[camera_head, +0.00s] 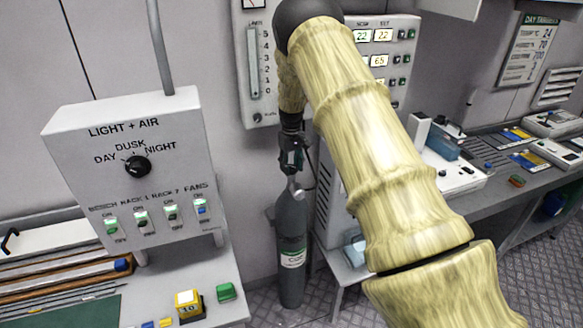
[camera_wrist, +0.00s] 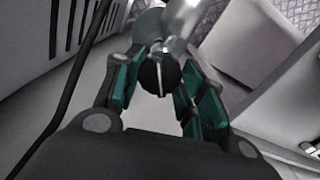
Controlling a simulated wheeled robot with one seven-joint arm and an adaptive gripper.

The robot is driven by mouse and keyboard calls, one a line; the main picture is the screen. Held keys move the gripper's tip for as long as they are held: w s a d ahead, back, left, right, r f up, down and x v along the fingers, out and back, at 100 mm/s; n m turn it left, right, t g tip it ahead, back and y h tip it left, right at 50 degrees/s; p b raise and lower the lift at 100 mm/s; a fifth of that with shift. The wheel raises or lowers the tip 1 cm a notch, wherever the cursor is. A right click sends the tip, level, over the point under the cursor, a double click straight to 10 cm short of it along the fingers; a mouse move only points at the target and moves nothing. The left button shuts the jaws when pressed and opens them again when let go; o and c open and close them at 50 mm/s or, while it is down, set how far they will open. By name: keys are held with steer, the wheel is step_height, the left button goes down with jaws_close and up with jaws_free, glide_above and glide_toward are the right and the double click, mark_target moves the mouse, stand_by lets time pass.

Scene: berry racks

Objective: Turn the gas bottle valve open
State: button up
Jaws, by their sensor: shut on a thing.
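The gas bottle (camera_head: 291,225) is a dark grey cylinder with a white and green label. It stands upright on the floor against the wall, between the control box and the bench. My gripper (camera_head: 292,172) is at its top, reaching down from above. In the wrist view the valve knob (camera_wrist: 160,76), dark and round with a pale line across its face, sits between my teal-padded fingers (camera_wrist: 160,98). My gripper is shut on the knob. The pale line runs nearly upright in that view. In the head view, my gripper hides most of the valve.
A white "LIGHT + AIR" control box (camera_head: 128,165) with a dial and switches stands at left. A panel with a gauge (camera_head: 254,65) is on the wall behind my arm. A grey bench (camera_head: 505,185) with instruments is at right. A dark hose (camera_wrist: 75,90) runs at left in the wrist view.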

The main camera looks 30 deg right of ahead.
steer(key=m, duration=0.3)
steer(key=shift+w+r+m+b, duration=0.1)
steer(key=shift+m+b, duration=0.2)
steer(key=shift+m, duration=0.1)
steer(key=m, duration=0.3)
steer(key=shift+m, duration=0.3)
steer(key=m, duration=0.3)
steer(key=shift+m, duration=0.3)
steer(key=m, duration=0.3)
steer(key=shift+m, duration=0.3)
steer(key=m, duration=0.5)
steer(key=shift+d+r, duration=0.1)
steer(key=m, duration=0.4)
steer(key=shift+m, duration=0.6)
steer(key=o, duration=1.1)
steer(key=shift+c, duration=0.2)
